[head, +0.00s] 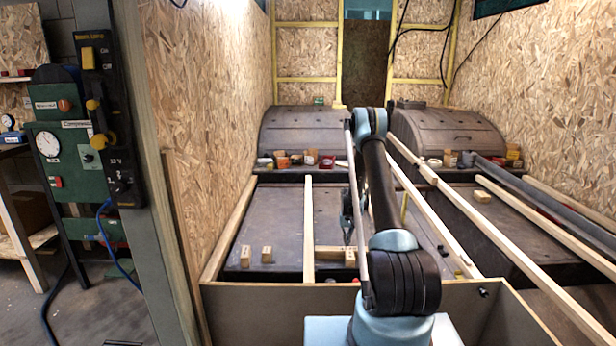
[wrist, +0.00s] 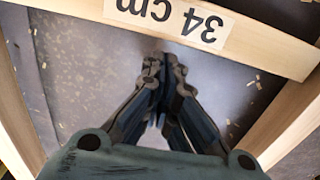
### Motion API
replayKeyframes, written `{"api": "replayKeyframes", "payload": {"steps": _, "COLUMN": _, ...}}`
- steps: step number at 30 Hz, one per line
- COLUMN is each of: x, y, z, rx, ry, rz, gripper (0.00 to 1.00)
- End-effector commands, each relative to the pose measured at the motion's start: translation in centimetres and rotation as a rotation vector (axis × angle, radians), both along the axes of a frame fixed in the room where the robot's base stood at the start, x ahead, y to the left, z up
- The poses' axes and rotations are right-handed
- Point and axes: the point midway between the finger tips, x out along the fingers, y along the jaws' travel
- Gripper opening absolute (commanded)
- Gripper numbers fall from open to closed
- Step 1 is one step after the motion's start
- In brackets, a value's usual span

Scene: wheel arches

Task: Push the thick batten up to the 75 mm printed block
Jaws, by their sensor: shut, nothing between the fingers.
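My gripper (head: 347,228) is low over the dark floor panel, partly hidden behind my arm. In the wrist view my gripper (wrist: 172,68) is shut and empty, its fingertips just short of a pale wooden piece labelled "34 cm" (wrist: 250,40), seen upside down. This appears to be the short crosswise piece (head: 328,252) in the head view. Small wooden blocks stand on the panel, at left (head: 245,256) and beside it (head: 266,254), and one near the crosswise piece (head: 349,257). Their print is too small to read, so I cannot tell which is the 75 mm block or which batten is the thick one.
A long batten (head: 308,225) runs lengthwise left of my gripper. Other long battens (head: 450,205) lie to the right, with a grey pipe (head: 560,205). Pots (head: 283,162) and small items stand at the wheel arches (head: 305,132). A low front board (head: 255,310) edges the panel.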

Motion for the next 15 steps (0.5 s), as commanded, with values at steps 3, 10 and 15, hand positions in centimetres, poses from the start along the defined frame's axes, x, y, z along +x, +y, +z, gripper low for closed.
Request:
{"api": "replayKeyframes", "payload": {"steps": 3, "x": 0.0, "y": 0.0, "z": 1.0, "rx": 0.000, "ry": 0.000, "rz": 0.000, "gripper": 0.00}}
{"api": "replayKeyframes", "payload": {"steps": 10, "x": 0.0, "y": 0.0, "z": 2.9, "rx": 0.000, "ry": 0.000, "rz": 0.000, "gripper": 0.00}}
{"api": "replayKeyframes", "payload": {"steps": 15, "x": 0.0, "y": 0.0, "z": 4.2, "rx": 0.000, "ry": 0.000, "rz": 0.000, "gripper": 0.00}}
